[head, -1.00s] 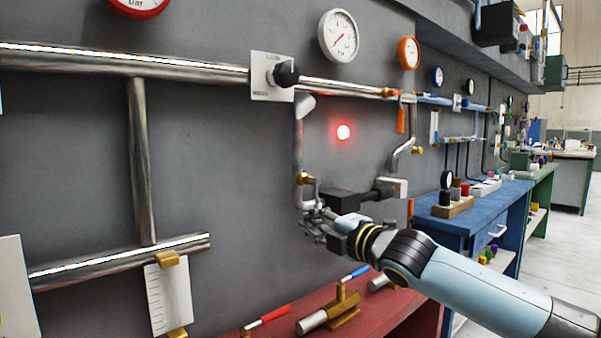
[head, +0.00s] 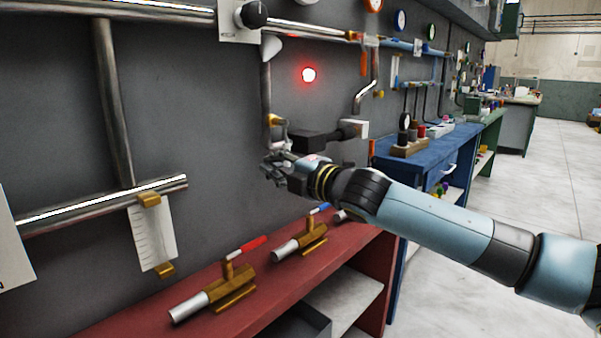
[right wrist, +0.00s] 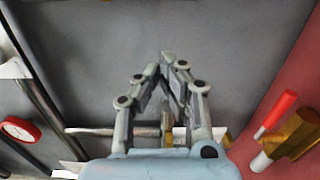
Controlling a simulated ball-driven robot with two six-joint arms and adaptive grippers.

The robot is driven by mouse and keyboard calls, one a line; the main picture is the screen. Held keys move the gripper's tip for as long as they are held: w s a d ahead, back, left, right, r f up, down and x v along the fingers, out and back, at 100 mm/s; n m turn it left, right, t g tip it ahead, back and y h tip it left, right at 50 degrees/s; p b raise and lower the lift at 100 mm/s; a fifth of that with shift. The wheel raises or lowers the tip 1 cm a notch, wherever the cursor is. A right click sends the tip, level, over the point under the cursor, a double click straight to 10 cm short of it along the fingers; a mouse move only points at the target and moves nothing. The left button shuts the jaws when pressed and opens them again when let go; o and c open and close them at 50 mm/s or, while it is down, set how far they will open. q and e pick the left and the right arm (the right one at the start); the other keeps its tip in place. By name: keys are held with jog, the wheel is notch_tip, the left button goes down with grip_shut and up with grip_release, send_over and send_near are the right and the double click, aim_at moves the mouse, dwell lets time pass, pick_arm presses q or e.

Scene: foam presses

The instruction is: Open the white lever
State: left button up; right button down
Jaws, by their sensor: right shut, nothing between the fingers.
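The white lever (head: 271,47) appears to be the pale, short handle at the top of the vertical pipe, just below the black knob (head: 252,14). It points down and is partly seen against the pipe. My right gripper (head: 272,170) is below it, near the lower end of that pipe and the brass fitting (head: 275,120), apart from the lever. In the right wrist view my right gripper (right wrist: 167,60) has its fingers together and empty in front of the grey wall. The lever is not clearly seen there. My left gripper is not in view.
A red light (head: 309,75) glows on the wall. A black and grey fitting (head: 330,135) juts out right of my gripper. A red bench (head: 130,325) below carries brass valves (head: 235,285). A blue bench (head: 385,155) stands further right, with open floor beyond.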

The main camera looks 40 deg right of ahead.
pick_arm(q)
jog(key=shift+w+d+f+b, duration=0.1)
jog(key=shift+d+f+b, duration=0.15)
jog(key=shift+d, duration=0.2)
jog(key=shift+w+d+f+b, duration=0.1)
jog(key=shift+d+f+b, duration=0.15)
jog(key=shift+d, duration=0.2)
pick_arm(e)
jog(key=s, duration=0.9)
jog(key=shift+d+f, duration=0.15)
jog(key=shift+d, duration=0.2)
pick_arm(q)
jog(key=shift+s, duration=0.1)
